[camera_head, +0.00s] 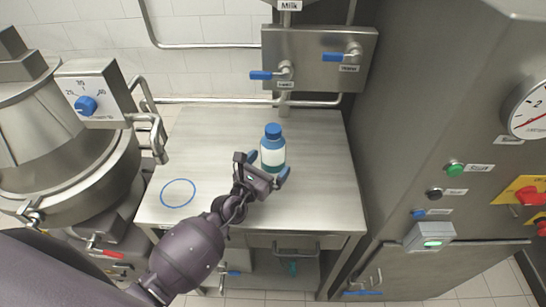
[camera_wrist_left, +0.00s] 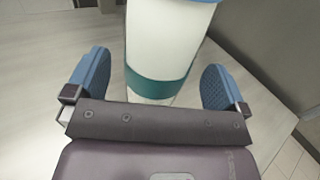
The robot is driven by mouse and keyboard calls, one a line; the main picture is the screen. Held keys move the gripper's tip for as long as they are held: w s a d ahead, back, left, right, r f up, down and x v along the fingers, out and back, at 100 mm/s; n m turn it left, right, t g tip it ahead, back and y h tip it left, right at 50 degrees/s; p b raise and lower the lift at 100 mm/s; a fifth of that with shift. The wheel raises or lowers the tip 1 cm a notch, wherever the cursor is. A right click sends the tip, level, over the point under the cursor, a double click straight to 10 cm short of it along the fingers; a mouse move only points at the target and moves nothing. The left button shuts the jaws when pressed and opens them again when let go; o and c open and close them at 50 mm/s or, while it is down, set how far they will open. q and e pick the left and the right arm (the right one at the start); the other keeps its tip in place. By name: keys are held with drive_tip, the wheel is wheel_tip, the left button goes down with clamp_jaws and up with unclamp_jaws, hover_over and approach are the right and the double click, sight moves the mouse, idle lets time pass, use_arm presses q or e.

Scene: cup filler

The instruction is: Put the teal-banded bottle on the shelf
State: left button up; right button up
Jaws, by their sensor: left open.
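The teal-banded bottle (camera_head: 272,151) stands upright on the steel table, with a blue cap and a white label. In the left wrist view the bottle (camera_wrist_left: 168,45) fills the upper middle, its teal band low on the body and its top cut off. My left gripper (camera_head: 268,165) is open, with its blue fingers on either side of the bottle. In the left wrist view gaps show between the bottle and both fingers. A lower shelf (camera_head: 255,283) shows under the table, partly hidden by my left arm. My right gripper is not in view.
The steel table (camera_head: 205,135) is mostly clear and bears a blue ring mark (camera_head: 178,193) at left front. Valves with blue handles (camera_head: 262,75) are behind it. A steel kettle (camera_head: 75,160) stands left, and a cabinet with buttons and gauge (camera_head: 440,150) stands right.

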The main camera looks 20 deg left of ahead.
use_arm(q)
drive_tip(key=shift+x, duration=1.5)
drive_tip(key=shift+a, duration=0.1)
drive_tip(key=shift+r, duration=0.15)
drive_tip(key=c, duration=1.4)
